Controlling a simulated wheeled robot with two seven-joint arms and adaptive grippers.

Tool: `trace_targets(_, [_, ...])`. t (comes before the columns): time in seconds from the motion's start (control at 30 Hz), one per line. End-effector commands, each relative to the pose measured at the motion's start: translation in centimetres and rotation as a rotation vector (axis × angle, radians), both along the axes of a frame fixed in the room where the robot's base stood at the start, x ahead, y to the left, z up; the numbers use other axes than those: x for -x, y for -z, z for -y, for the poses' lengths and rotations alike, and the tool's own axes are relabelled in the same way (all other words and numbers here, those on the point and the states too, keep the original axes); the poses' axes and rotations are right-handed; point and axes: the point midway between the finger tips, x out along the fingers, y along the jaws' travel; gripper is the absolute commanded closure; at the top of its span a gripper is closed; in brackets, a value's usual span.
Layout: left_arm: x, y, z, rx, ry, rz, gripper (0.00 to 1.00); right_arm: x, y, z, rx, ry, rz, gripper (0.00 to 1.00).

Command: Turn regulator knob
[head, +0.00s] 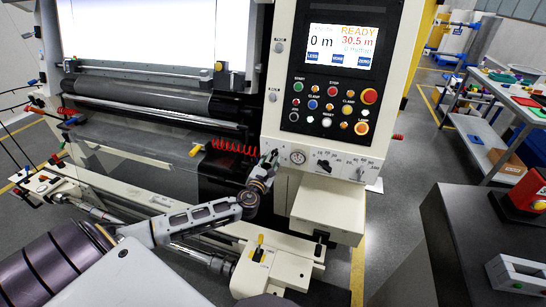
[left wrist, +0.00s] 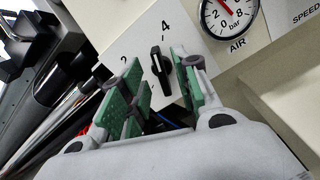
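The black bar-shaped regulator knob (left wrist: 160,70) is on a pale plate marked 2 and 4 in the left wrist view. Its bar runs nearly upright in that picture, slightly tilted, with its upper end below the 4. My left gripper (left wrist: 158,90) is open, its green-padded fingers on either side of the knob with gaps visible; I cannot tell how deep they reach around it. My right gripper is not in view.
A black speed knob (head: 324,166) is right of the gauge. Several coloured buttons (head: 332,105) and a lit screen (head: 340,47) are above. A cream box (head: 328,208) juts out below the panel. A dark cabinet (head: 470,240) stands at the right.

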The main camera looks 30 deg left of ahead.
Motion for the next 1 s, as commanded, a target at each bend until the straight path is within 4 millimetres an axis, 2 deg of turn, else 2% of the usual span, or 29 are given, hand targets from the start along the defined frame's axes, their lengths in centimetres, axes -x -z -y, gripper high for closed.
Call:
trace_targets(0.4, [-2.7,0.0,-0.6,0.001,0.001,0.001,0.69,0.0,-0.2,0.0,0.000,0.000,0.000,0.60])
trace_targets(0.8, [-3.0,0.0,-0.7,0.000,0.001,0.000,0.69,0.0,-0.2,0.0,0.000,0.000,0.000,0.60])
trace_targets(0.87, [-3.0,0.0,-0.7,0.000,0.001,0.000,0.74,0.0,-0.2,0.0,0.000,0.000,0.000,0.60])
trace_targets(1.0, [-2.9,0.0,-0.7,0.000,0.001,0.000,0.92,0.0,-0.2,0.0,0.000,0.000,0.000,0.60])
